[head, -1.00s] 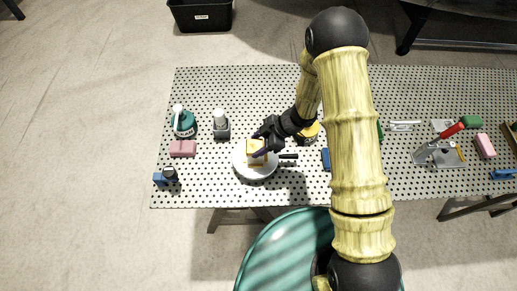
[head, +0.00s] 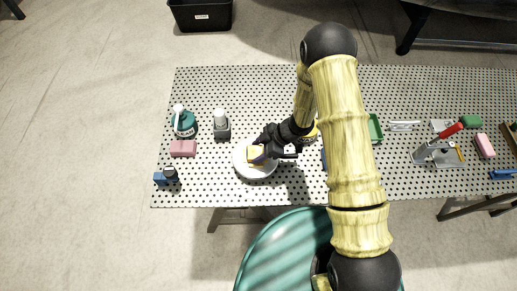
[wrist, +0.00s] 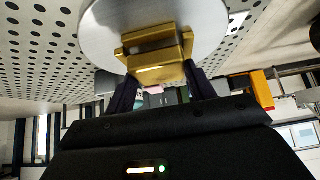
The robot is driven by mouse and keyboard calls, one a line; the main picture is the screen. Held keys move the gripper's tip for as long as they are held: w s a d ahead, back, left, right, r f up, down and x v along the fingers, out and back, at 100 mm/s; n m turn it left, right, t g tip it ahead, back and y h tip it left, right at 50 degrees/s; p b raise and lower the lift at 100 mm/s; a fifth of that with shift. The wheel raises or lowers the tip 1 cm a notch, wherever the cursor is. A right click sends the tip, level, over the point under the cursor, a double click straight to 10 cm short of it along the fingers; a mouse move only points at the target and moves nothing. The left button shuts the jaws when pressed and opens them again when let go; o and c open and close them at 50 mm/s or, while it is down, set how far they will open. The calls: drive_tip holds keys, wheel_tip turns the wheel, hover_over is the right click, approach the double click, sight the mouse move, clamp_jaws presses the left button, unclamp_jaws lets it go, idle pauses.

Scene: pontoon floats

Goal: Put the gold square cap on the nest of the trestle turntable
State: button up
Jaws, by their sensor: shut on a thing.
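The gold square cap (head: 255,154) is at the white round turntable (head: 246,173) near the table's front edge. My gripper (head: 263,150) is shut on the cap and comes in from the right. In the wrist view the gold cap (wrist: 156,68) lies between my two fingertips (wrist: 162,84), against the pale disc of the turntable (wrist: 205,22).
Left of the turntable are a grey-white bottle-like thing (head: 221,124), a teal container (head: 184,124), a pink block (head: 183,149) and a blue part (head: 162,178). The perforated tabletop (head: 270,90) is clear at the back.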

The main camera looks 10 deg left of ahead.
drive_tip(key=shift+f, duration=0.45)
drive_tip(key=o, duration=1.2)
drive_tip(key=shift+f, duration=0.1)
drive_tip(key=shift+s, duration=0.1)
drive_tip(key=shift+r, duration=0.35)
drive_tip(key=b+v, duration=0.1)
drive_tip(key=v, duration=1.1)
drive_tip(key=shift+r, duration=0.35)
